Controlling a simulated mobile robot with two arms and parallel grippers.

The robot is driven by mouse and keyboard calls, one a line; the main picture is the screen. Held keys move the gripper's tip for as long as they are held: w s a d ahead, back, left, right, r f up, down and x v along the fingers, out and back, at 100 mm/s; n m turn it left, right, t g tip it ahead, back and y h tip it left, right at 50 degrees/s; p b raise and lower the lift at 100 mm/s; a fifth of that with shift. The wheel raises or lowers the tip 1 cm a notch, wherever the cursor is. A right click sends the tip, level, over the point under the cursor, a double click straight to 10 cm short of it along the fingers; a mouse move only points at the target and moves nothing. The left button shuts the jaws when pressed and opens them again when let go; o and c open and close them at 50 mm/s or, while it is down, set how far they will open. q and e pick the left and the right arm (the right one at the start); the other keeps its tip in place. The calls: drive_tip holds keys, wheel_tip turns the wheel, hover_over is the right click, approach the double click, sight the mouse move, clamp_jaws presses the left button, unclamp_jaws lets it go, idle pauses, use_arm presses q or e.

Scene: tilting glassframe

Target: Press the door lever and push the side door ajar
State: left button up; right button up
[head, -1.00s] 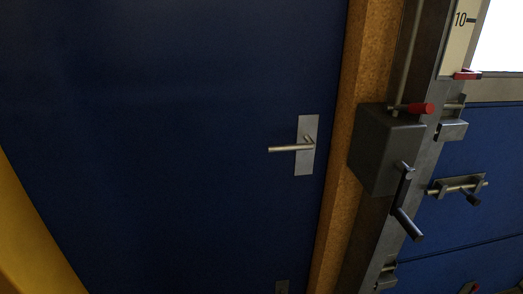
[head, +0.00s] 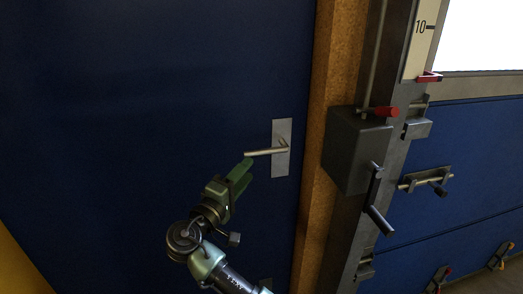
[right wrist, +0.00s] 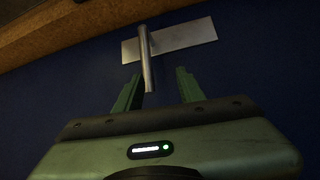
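The side door (head: 130,110) is a dark blue panel that looks shut against its cork-coloured frame. The door lever (head: 264,152) is a metal bar on a pale plate (head: 282,165), pointing left and close to level. My right gripper (head: 245,168) is at the free end of the lever, just below it in the head view. In the right wrist view, its two green fingers (right wrist: 158,88) are apart, and the end of the lever (right wrist: 147,66) reaches between them, nearer the left finger. I cannot tell whether they touch. My left gripper is out of view.
A grey box (head: 355,150) with a crank (head: 375,200) and a red-handled lever (head: 382,112) stands right of the cork frame (head: 318,150). Further right are blue panels (head: 440,215) with latches (head: 425,180). The door face left of the lever is clear.

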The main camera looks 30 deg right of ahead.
sight(259, 154)
drive_tip(key=shift+s+d+r+m+h, duration=0.1)
drive_tip(key=shift+d+r+m+h, duration=0.1)
drive_tip(key=shift+r, duration=0.35)
drive_tip(key=shift+s+d+r+m+h, duration=0.1)
drive_tip(key=shift+d+r, duration=0.05)
drive_tip(key=shift+r, duration=0.4)
drive_tip(key=p+x, duration=0.2)
drive_tip(key=x, duration=0.4)
drive_tip(key=shift+w+d+f, duration=0.1)
drive_tip(key=shift+d, duration=0.05)
drive_tip(key=shift+w+d, duration=0.25)
drive_tip(key=shift+d, duration=0.1)
drive_tip(key=shift+f, duration=0.1)
clamp_jaws()
